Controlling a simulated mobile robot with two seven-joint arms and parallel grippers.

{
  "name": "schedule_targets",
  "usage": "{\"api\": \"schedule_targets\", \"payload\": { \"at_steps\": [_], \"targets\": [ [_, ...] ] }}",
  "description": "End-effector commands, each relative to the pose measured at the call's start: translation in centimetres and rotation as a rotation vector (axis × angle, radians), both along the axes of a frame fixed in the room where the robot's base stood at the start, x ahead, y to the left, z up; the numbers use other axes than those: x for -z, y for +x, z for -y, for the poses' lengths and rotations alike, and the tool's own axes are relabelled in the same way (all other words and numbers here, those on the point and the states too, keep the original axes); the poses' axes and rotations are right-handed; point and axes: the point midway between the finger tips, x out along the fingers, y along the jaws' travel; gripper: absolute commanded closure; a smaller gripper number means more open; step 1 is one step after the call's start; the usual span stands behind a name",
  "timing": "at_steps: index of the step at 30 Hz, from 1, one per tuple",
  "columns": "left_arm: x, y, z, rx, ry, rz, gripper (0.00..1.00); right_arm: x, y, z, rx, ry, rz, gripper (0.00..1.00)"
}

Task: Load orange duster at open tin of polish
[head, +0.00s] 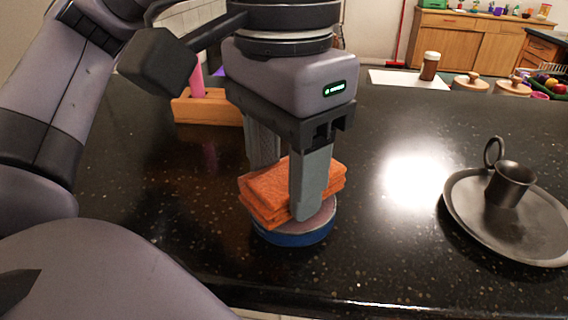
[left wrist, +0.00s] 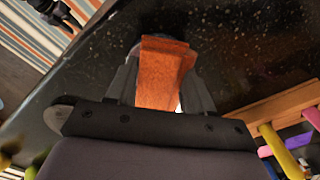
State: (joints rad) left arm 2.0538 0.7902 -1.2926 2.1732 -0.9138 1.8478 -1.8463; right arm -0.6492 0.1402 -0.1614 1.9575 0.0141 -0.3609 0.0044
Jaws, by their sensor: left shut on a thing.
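The orange duster (head: 270,189) is a folded cloth held between the fingers of my left gripper (head: 283,185), which points down at the counter. The left wrist view also shows the duster (left wrist: 160,72) between both fingers (left wrist: 160,85). The tin of polish (head: 295,236) is a low round blue tin on the black counter, directly under the duster. The duster covers much of the tin's top; whether it touches the polish I cannot tell. My right gripper is not in view.
A dark metal candle holder (head: 463,222) with a ring handle stands on the counter at right. A wooden rack (head: 207,108) with a pink item is behind my left gripper. The counter (head: 390,240) is clear between the tin and the candle holder. Its front edge runs along the bottom.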

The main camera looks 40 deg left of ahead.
Motion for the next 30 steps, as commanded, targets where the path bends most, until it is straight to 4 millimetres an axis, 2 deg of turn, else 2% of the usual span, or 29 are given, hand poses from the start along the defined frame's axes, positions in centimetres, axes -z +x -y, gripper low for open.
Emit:
{"api": "schedule_targets", "payload": {
  "at_steps": [30],
  "targets": [
    [0.76, -0.01, 0.00, 0.001, 0.001, -0.001, 0.72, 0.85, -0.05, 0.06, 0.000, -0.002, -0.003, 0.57]
  ]
}}
